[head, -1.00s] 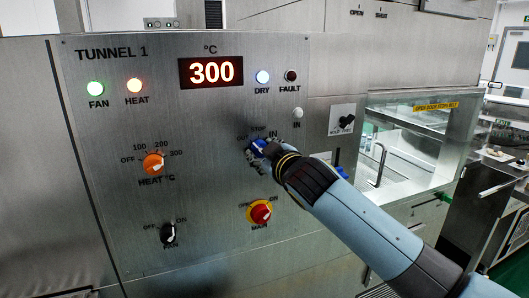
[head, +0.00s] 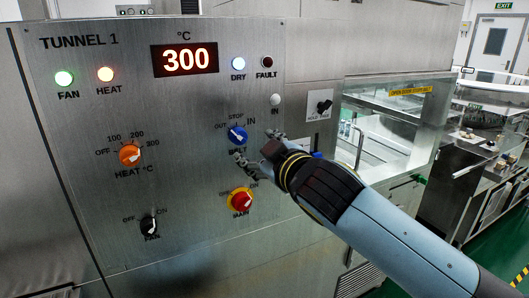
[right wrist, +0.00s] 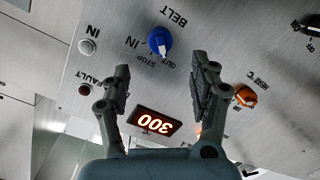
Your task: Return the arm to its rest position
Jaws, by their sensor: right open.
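My right arm (head: 385,225) reaches in from the lower right toward the steel control panel (head: 70,190). My right gripper (head: 256,146) is open and empty, with its fingers spread. It is just right of and below the blue belt knob (head: 237,135). In the right wrist view the blue knob (right wrist: 159,40) shows beyond the open fingertips (right wrist: 160,72), clear of both fingers. The knob has OUT, STOP and IN marks around it; its exact setting is hard to read. My left gripper is not in view.
The panel also has an orange heat knob (head: 130,155), a red main switch (head: 241,201) and a black fan knob (head: 149,226). The display (head: 185,58) reads 300. The fan, heat and dry lamps are lit; the fault lamp is dark. A glass-sided opening (head: 385,125) lies at right.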

